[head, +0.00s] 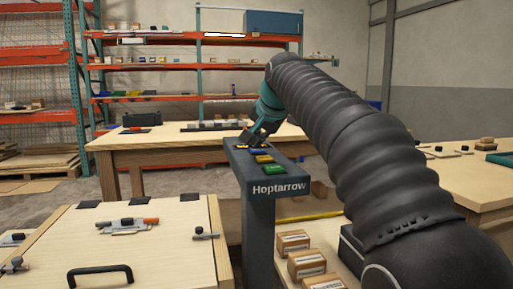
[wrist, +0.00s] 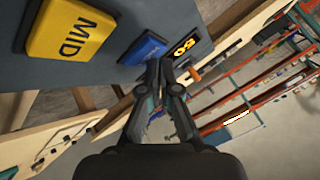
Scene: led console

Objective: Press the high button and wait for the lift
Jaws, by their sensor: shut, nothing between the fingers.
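The dark grey console (head: 258,215), marked Hoptarrow, stands in the middle of the head view. Its top carries a green button (head: 268,169), a yellow button (head: 263,159) and a blue button (head: 257,152) further back. In the wrist view the yellow button (wrist: 70,40) reads MID; the blue button (wrist: 141,48) shows no label I can read. A small black display (wrist: 184,48) with orange characters lies beyond the blue button. My gripper (wrist: 168,66) is shut and empty, its tips beside the blue button and display. I cannot tell whether it touches. I cannot identify a lift.
A wooden bench (head: 195,135) stands behind the console. A wooden cabinet with a black handle (head: 100,271) is at front left. Small cardboard boxes (head: 293,241) sit right of the console, below my arm. Shelving racks (head: 200,75) line the back.

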